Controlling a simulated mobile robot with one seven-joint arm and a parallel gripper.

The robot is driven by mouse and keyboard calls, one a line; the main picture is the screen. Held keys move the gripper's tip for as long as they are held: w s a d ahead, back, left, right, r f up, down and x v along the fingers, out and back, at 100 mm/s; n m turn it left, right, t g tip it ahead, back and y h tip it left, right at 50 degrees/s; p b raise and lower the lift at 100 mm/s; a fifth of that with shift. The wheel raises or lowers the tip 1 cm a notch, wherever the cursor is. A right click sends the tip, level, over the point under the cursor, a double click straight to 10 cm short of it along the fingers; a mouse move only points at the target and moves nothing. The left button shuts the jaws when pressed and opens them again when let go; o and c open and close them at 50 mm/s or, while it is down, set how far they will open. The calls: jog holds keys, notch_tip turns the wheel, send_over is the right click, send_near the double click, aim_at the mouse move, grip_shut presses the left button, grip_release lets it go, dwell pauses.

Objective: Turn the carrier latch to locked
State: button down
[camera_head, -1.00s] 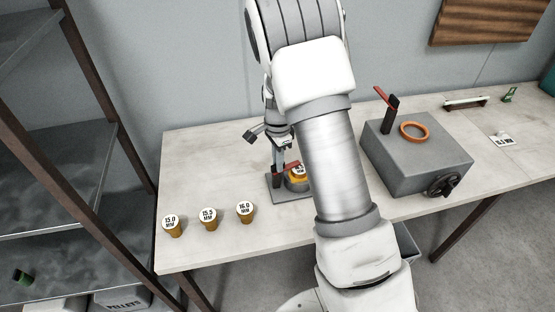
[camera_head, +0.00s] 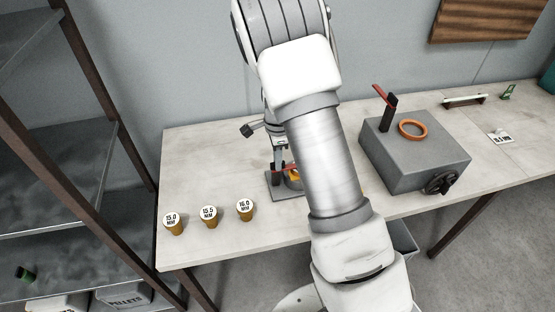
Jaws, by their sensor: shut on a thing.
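The small grey carrier (camera_head: 288,194) stands on the table, partly hidden behind my arm. A yellow-orange die (camera_head: 294,176) sits in it, mostly covered by my arm, so its label does not show. The red carrier latch (camera_head: 289,166) shows as a thin bar at the top of the carrier's dark post. My gripper (camera_head: 279,168) points down at the carrier and is shut on the latch. The fingertips are small here and the exact grip is partly hidden. The latch's end is covered by my arm.
Three labelled dies (camera_head: 209,216) stand at the table's front left. A grey machine block (camera_head: 415,160) with an orange ring (camera_head: 413,129), a red lever (camera_head: 383,96) and a black handwheel (camera_head: 441,183) stands to the right. A shelf rack (camera_head: 60,139) is at the left.

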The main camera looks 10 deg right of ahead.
jog(key=c, duration=0.9)
grip_release()
notch_tip(320, 180, up, 18)
jog(key=p, duration=0.1)
jog(key=shift+f, duration=0.25)
jog(key=s+r+n+t+y, duration=0.1)
jog(key=s+r+n+t, duration=0.2)
jog(key=s+r+n, duration=0.65)
jog(key=s+r+n+t+h, duration=0.1)
jog(key=s+n, duration=0.7)
jog(key=s, duration=0.8)
jog(key=shift+s+r+n+t, duration=0.35)
jog(key=shift+r+t, duration=0.1)
jog(key=shift+t, duration=0.35)
